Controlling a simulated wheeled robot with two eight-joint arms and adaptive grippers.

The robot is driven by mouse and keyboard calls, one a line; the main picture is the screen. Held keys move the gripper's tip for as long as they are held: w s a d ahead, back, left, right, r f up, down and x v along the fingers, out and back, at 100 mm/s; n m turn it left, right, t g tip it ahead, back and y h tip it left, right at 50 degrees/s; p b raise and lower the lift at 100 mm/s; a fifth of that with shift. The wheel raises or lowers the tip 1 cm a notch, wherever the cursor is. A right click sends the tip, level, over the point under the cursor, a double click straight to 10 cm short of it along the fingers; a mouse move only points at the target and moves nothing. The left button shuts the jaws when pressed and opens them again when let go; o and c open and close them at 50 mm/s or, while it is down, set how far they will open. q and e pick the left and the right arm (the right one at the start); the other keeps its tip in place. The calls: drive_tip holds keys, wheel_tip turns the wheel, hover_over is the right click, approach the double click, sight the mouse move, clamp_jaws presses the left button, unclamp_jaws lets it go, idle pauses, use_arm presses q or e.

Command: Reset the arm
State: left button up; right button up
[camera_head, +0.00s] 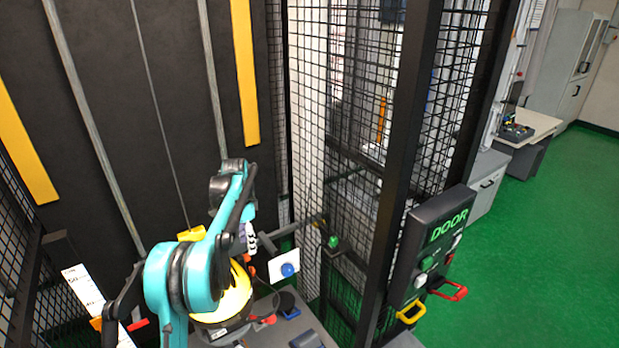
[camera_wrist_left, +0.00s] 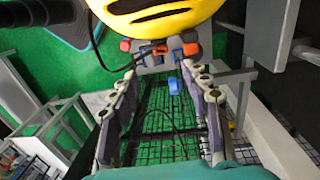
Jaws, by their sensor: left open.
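My left arm (camera_head: 190,275), teal and black, comes in from the lower left, and its upper part bends over inside the caged tower. My left gripper shows in the wrist view (camera_wrist_left: 160,78) with its two grey fingers spread apart and nothing between them. In the head view the arm's links partly hide the gripper. A yellow rounded body with black marks (camera_wrist_left: 165,14) lies just beyond the fingertips in the wrist view, apart from them. It also shows behind the arm in the head view (camera_head: 238,297). My right gripper is in neither view.
Black mesh panels (camera_head: 335,110) and a dark post (camera_head: 400,150) stand right of the arm. A white plate with a blue button (camera_head: 288,269) is near the arm. Green floor (camera_head: 560,230) is clear at right.

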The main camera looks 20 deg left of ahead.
use_arm(q)
drive_tip(key=s+d+r+n+t+b, duration=0.35)
drive_tip(key=s+d+b, duration=0.45)
drive_tip(key=s+d, duration=0.45)
drive_tip(key=s+d+f+n+t+b, duration=0.2)
drive_tip(key=s+d+f+b, duration=0.1)
drive_tip(key=s+f, duration=0.3)
drive_tip(key=s+d+f+n+t+b, duration=0.2)
drive_tip(key=s+d+f, duration=0.4)
drive_tip(key=s, duration=0.4)
drive_tip(key=shift+s+d+f+b, duration=0.15)
drive_tip(key=shift+s+f+b, duration=0.25)
drive_tip(key=shift+b, duration=0.2)
drive_tip(key=shift+f+n, duration=0.1)
drive_tip(key=shift+n, duration=0.15)
